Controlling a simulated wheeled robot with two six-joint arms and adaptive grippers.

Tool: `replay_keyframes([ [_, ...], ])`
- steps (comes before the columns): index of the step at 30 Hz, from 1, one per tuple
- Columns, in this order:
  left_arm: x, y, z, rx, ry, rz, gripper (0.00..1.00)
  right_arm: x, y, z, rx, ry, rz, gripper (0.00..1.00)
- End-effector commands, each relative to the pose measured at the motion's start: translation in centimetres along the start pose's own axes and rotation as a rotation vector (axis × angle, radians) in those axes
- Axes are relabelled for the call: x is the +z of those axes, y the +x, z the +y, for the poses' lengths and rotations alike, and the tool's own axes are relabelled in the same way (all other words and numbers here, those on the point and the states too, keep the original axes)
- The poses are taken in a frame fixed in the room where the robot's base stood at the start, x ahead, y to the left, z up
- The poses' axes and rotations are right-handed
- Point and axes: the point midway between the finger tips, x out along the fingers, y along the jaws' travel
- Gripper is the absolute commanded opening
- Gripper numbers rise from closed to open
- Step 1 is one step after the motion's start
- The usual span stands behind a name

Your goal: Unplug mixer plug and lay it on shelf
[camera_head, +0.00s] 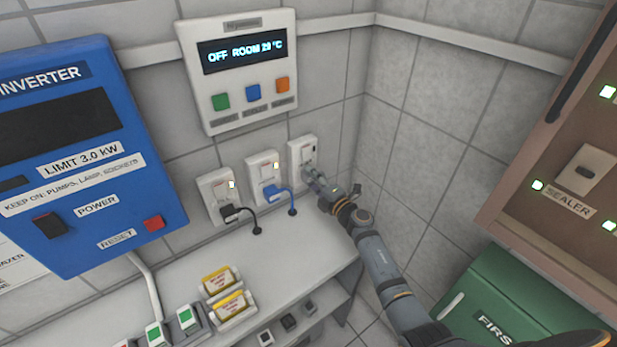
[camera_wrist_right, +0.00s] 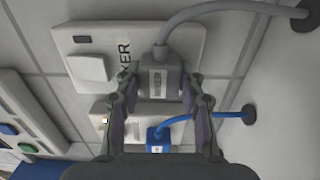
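The mixer plug (camera_wrist_right: 160,78) is a grey block with a grey cable, seen in the right wrist view over the lower part of the white mixer socket plate (camera_wrist_right: 110,42), whose label is partly covered. In the head view that socket (camera_head: 300,149) is the rightmost of three. My right gripper (camera_wrist_right: 160,90) has a finger against each side of the plug; in the head view the gripper (camera_head: 314,178) is at this socket and hides most of the plug. Whether the pins are still in the socket cannot be told. The shelf (camera_head: 285,245) is the grey surface below. My left gripper is not in view.
A blue plug (camera_head: 275,193) and a black plug (camera_head: 231,212) sit in the neighbouring sockets, with cables running down to the shelf. A green first-aid box (camera_head: 500,305) is at right.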

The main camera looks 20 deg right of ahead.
Motion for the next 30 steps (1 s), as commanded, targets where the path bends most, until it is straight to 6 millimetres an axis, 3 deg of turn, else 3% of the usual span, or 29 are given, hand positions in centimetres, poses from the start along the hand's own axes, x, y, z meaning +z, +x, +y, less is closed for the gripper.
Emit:
replay_keyframes([
  [1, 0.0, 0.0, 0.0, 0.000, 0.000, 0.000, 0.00, 0.0, 0.0, 0.0, 0.000, 0.000, 0.000, 0.27],
  [7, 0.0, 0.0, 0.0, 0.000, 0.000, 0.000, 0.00, 0.0, 0.0, 0.0, 0.000, 0.000, 0.000, 0.00],
  [30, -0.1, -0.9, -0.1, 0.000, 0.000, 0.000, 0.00, 0.0, -2.4, 0.0, 0.000, -0.001, -0.001, 0.00],
])
